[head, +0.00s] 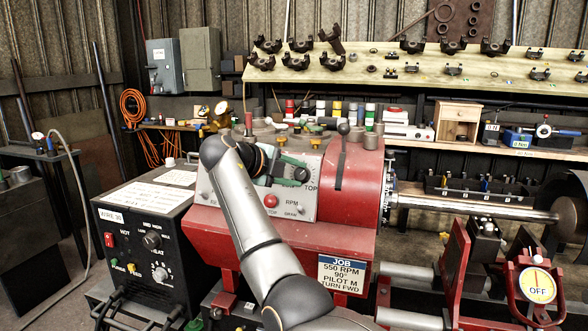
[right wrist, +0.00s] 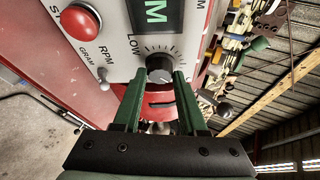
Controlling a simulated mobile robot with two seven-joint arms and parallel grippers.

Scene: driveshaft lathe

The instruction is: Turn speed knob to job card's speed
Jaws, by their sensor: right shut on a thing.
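The job card (head: 341,275) hangs on the red lathe's front and reads "JOB 550 RPM 90° PILOT M TURN FWD". The speed knob (right wrist: 160,75) is a dark round knob on the grey headstock panel, with tick marks around it and "LOW" printed beside it. My right gripper (right wrist: 162,78) has its green fingers on either side of the knob and is shut on it. In the head view, my right arm reaches up to the panel and hides part of it. A green-lit display (right wrist: 157,14) is only partly in view, so its reading cannot be told. My left gripper is not in view.
A red button (right wrist: 82,22) sits on the panel beside the display. A dark lever (head: 342,155) stands up at the headstock's right.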

